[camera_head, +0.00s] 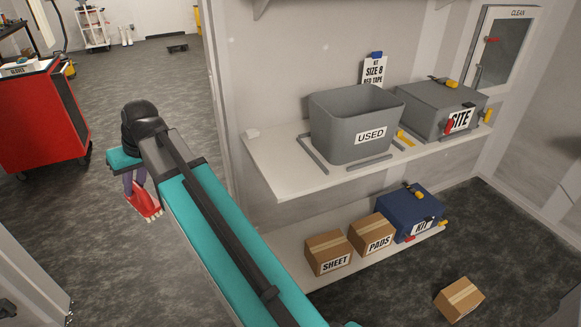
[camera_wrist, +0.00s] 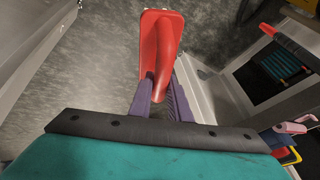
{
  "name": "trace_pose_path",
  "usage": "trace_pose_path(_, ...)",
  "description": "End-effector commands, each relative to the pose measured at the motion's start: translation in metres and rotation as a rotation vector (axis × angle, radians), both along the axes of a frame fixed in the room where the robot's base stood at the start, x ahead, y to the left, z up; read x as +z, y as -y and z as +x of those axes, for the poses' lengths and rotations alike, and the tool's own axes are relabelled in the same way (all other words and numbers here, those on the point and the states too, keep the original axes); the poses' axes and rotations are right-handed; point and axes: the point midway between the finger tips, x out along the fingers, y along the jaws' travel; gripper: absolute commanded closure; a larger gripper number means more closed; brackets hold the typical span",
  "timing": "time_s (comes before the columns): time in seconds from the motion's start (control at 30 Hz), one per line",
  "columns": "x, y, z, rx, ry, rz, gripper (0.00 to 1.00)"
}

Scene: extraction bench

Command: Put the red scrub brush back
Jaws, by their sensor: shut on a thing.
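The red scrub brush (camera_head: 145,204) hangs below my gripper (camera_head: 133,182) in the head view, with pale bristles at its lower edge. My gripper's purple fingers are shut on its handle. In the wrist view the brush (camera_wrist: 152,40) stretches out beyond the fingertips of my gripper (camera_wrist: 160,86). It is in the air over the grey floor, left of the shelves and apart from them. The fingers hide part of the handle.
The upper shelf (camera_head: 268,160) holds a grey USED bin (camera_head: 335,130) and a grey SITE case (camera_head: 428,108). Below are SHEET (camera_head: 329,252) and PADS (camera_head: 368,235) boxes and a blue KIT case (camera_head: 405,214). A loose carton (camera_head: 459,299) lies on the floor. A red cart (camera_head: 38,118) stands left.

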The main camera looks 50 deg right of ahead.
Motion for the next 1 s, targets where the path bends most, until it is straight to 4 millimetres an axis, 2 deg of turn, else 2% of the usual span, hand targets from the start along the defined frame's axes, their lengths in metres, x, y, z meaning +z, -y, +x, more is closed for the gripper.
trace_pose_path(0.37,0.0,-0.004,0.0,0.006,0.0,0.0,1.0)
trace_pose_path(0.57,0.002,0.007,0.002,0.002,-0.002,-0.001,1.0)
trace_pose_path(0.77,0.006,0.046,0.004,-0.008,-0.006,-0.003,1.0)
trace_pose_path(1.0,0.013,0.116,0.001,-0.022,-0.014,-0.007,1.0)
